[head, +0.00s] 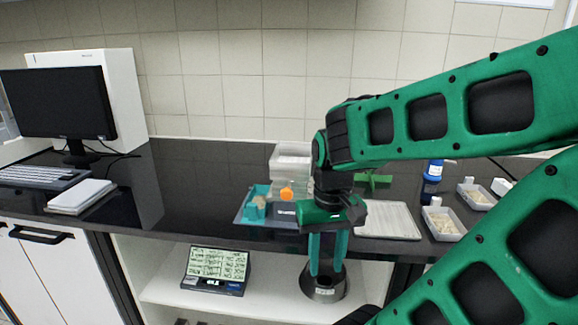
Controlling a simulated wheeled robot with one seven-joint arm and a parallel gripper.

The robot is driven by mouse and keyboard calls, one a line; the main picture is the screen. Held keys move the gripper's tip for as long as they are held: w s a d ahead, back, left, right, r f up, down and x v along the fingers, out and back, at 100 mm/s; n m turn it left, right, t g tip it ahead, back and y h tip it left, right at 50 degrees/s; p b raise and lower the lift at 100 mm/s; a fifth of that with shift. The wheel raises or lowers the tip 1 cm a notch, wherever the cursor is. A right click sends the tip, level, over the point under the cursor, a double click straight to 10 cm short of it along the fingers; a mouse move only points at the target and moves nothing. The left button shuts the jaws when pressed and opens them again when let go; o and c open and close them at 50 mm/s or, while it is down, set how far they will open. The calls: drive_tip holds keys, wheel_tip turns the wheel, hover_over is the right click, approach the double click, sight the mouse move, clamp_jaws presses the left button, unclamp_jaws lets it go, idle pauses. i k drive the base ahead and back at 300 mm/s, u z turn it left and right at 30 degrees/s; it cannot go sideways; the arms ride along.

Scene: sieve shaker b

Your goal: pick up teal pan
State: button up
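A small teal pan (251,211) sits at the left end of a grey tray on the black counter, in the middle of the head view. Something tan shows inside it. My gripper (327,270) points down to the right of the pan, apart from it. Its two teal fingers are spread with a gap between them, and I see nothing held there. In the picture the fingertips overlap a dark grey round container (323,288) on the lower shelf; I cannot tell the depth between them.
A clear box (290,160) and an orange knob (287,193) are beside the pan. A pale tray (393,221), a green piece (374,180), a blue bottle (432,180) and sample trays (441,223) lie right.

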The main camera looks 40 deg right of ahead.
sight(255, 207)
drive_tip(key=u, duration=1.15)
drive_tip(key=k, duration=0.8)
drive_tip(key=z, duration=0.55)
drive_tip(key=i, duration=1)
